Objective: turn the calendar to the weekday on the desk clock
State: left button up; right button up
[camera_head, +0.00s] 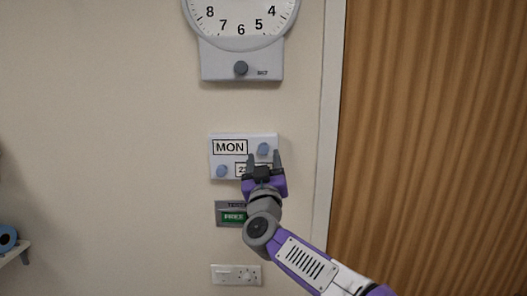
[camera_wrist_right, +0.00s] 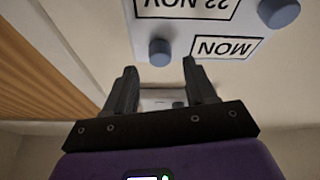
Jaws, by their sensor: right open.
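The calendar (camera_head: 214,160) is a white wall panel with a "MON" window (camera_head: 230,147) and a lower date window, partly hidden by my gripper; the wrist view shows it upside down as "22 NOV". A blue-grey knob (camera_head: 263,149) is right of "MON"; another knob (camera_head: 222,171) is at lower left. My right gripper (camera_head: 264,158) is open and empty, its fingers pointing up over the calendar's right part. In the right wrist view the upper-right knob (camera_wrist_right: 160,52) lies between and beyond the fingertips, apparently untouched. I see no desk clock and no left gripper.
A wall clock (camera_head: 241,60) with a knob hangs above, its top cut off. A green "FREE" sign (camera_head: 233,217) and a white wall plate (camera_head: 236,274) are below. A wooden door (camera_head: 430,130) with a white frame is at right. A shelf (camera_head: 15,252) holds a blue roll at left.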

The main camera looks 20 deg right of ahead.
aim_at(263, 150)
jog(key=shift+p+x, duration=0.3)
jog(key=shift+x, duration=1.2)
jog(key=shift+f, duration=0.1)
grip_shut()
